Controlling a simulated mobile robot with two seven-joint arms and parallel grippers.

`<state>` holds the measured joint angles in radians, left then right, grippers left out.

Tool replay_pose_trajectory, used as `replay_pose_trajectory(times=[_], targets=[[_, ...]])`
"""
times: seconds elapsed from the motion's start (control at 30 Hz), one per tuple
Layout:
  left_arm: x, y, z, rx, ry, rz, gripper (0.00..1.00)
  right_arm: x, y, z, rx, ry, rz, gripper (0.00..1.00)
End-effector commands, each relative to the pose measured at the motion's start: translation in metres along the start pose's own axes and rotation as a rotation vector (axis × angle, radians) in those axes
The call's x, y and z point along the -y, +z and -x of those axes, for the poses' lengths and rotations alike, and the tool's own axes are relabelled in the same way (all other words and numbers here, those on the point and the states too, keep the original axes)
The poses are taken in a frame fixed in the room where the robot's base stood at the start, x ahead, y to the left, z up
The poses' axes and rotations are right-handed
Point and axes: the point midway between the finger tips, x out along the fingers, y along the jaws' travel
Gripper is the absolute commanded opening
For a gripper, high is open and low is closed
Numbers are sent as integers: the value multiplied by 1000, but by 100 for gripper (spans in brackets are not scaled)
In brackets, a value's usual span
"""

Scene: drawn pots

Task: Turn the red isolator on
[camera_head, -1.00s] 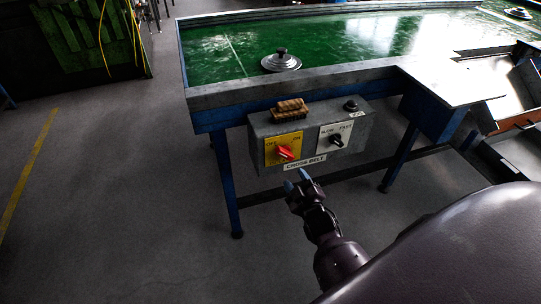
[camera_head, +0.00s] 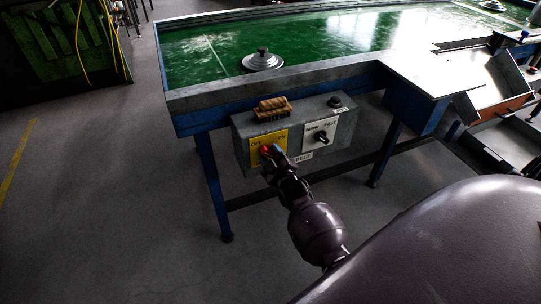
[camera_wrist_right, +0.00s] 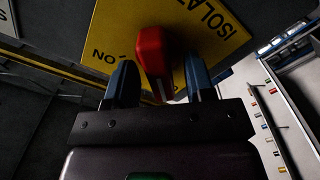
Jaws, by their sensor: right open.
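The red isolator (camera_head: 265,150) is a red rotary knob on a yellow plate (camera_head: 256,158) marked OFF at left and ON at right, on the front of a grey control box (camera_head: 243,148). My right gripper (camera_head: 273,154) is at the knob and hides part of it. In the right wrist view the knob (camera_wrist_right: 152,50) stands between the two open blue fingers, with a gap showing on each side. I cannot tell how far the fingertips reach around it. "ON" on the plate appears upside down there. My left gripper is in neither view.
A black switch (camera_head: 321,137) on a white SLOW/FAST plate is just right of the isolator. A wooden brush (camera_head: 272,107) and a black button (camera_head: 334,101) are on top of the box. The green-topped bench (camera_head: 340,45) with a metal lid (camera_head: 263,60) stands above.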

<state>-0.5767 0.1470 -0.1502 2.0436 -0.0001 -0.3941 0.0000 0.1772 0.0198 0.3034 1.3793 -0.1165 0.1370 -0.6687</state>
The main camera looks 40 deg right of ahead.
Motion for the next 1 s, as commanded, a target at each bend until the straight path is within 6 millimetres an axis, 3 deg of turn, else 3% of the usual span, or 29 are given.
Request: replay_pose_trajectory(times=[0.37,0.67,1.0], targets=[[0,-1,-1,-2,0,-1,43,0,0,-4,0,0,0,47],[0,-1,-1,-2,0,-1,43,0,0,-4,0,0,0,1],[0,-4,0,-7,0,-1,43,-1,-1,-4,-1,0,-46,0]])
